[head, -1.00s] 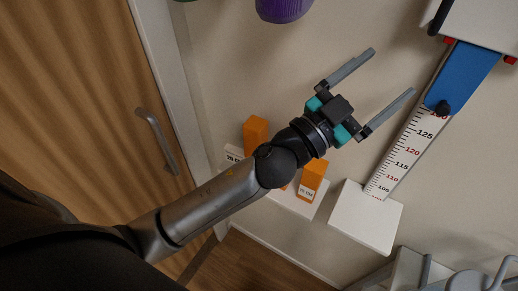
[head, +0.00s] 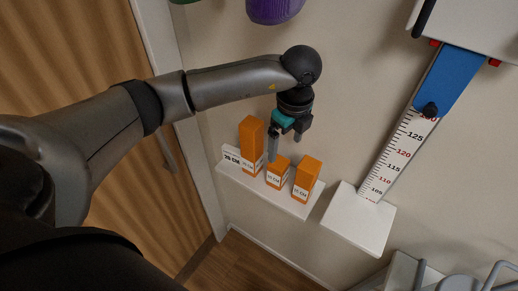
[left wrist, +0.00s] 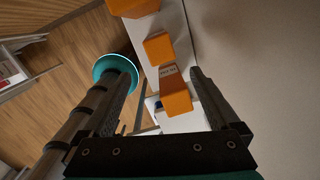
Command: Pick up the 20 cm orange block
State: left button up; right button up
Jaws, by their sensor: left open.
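Three orange blocks stand upright on a white wall shelf (head: 292,207). The tallest block (head: 250,135), at the left by a "20 CM" sign (head: 231,157), is the 20 cm one. A short block (head: 278,174) stands in the middle and a medium block (head: 308,177) at the right. My left gripper (head: 273,152) is open and points down, just right of the tall block and above the short one, apparently empty. In the left wrist view, the tall block (left wrist: 133,6) is cut off at the top edge, outside the fingers. The right gripper is not in view.
A white platform (head: 358,216) with a height ruler (head: 402,152) and blue slider (head: 445,80) stands right of the shelf. A wooden door (head: 105,60) is at the left. A purple object (head: 274,8) shows at the top. The wall is close behind the shelf.

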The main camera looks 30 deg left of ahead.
aim_at(254, 125)
pick_arm(q)
jog(key=a+r+y, duration=0.1)
jog(key=a, duration=0.1)
jog(key=a+r+n+y, duration=0.1)
jog(key=a, duration=0.2)
jog(key=w+a+r+n+y, duration=0.1)
jog(key=a, duration=0.1)
jog(key=shift+a, duration=0.2)
jog(key=shift+a+f+n+y, duration=0.1)
jog(key=shift+a+n+y, duration=0.3)
jog(key=p+x, duration=0.1)
jog(key=x, duration=0.2)
jog(key=p+x, duration=0.1)
jog(key=x, duration=0.2)
jog(key=shift+w+a, duration=0.1)
jog(key=shift+a, duration=0.15)
jog(key=shift+a+f, duration=0.15)
jog(key=shift+f, duration=0.3)
grip_shut()
jog(key=shift+w+r, duration=0.1)
